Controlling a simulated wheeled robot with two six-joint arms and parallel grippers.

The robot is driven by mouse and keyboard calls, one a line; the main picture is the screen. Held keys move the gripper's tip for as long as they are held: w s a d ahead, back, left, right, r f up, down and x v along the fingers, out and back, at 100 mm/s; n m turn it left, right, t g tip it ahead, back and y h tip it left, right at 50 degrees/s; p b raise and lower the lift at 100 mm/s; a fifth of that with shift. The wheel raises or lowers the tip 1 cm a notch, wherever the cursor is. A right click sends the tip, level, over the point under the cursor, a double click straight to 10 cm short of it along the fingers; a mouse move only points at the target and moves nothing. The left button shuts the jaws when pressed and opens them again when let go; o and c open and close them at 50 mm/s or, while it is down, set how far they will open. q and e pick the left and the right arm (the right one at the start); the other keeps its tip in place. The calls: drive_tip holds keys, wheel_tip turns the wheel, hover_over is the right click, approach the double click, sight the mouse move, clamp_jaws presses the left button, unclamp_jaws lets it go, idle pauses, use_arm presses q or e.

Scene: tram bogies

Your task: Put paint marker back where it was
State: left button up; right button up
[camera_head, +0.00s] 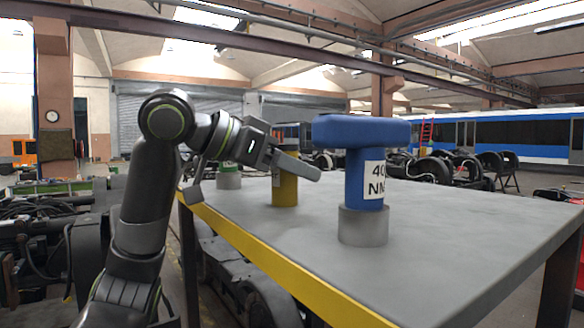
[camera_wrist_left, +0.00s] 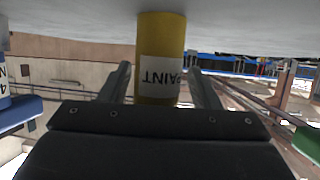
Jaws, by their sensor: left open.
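The paint marker (camera_head: 286,192) is a yellow cylinder that stands upright on the grey table, left of the blue tool in the head view. In the left wrist view, which is upside down, the marker (camera_wrist_left: 161,40) shows a white label reading PAINT. My left gripper (camera_head: 303,170) is open at the marker's upper part. In the wrist view its two fingers (camera_wrist_left: 159,75) lie on either side of the marker, with gaps visible. In the head view the near finger crosses in front of the marker's top and hides part of it. My right gripper is not in view.
A blue T-shaped tool (camera_head: 362,132) labelled 40 NM stands in a grey round base (camera_head: 363,226), right of the marker. A grey and green cylinder (camera_head: 229,180) stands farther left. The grey table (camera_head: 450,240) has a yellow front edge; its right part is clear.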

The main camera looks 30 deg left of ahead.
use_arm(q)
drive_tip(key=shift+r, duration=0.15)
drive_tip(key=shift+s+a, duration=0.1)
drive_tip(key=shift+s, duration=0.1)
drive_tip(key=b+v, duration=0.5)
drive_tip(key=v, duration=0.6)
drive_tip(key=shift+s+a+r, duration=0.15)
drive_tip(key=shift+s, duration=0.05)
